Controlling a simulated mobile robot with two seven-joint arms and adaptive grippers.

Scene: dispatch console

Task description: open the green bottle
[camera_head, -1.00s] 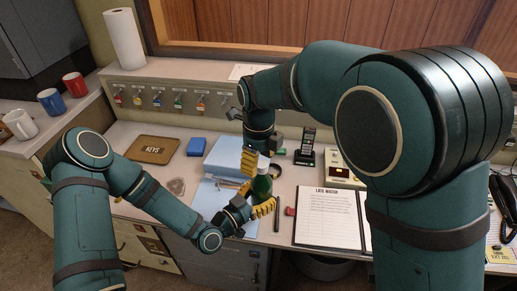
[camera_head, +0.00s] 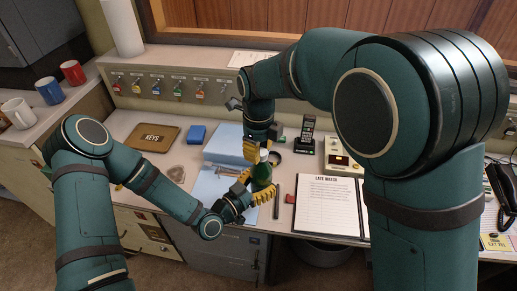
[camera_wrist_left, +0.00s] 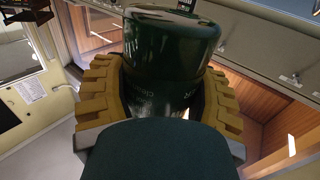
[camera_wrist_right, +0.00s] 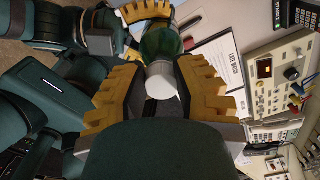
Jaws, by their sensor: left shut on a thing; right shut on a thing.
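The green bottle (camera_head: 262,175) stands upright over the front of the desk. My left gripper (camera_head: 262,190) is shut around its body from the side. In the left wrist view the bottle (camera_wrist_left: 172,45) fills the space between the yellow fingers (camera_wrist_left: 160,95). My right gripper (camera_head: 258,153) is just above the bottle and shut on the white cap (camera_wrist_right: 162,82). In the right wrist view the cap sits between the fingers, in line with the green bottle (camera_wrist_right: 162,45). I cannot tell whether the cap and neck are touching or apart.
A clipboard (camera_head: 327,218) lies right of the bottle, with a dark pen (camera_head: 276,202) between. A handheld radio (camera_head: 305,138) stands behind.

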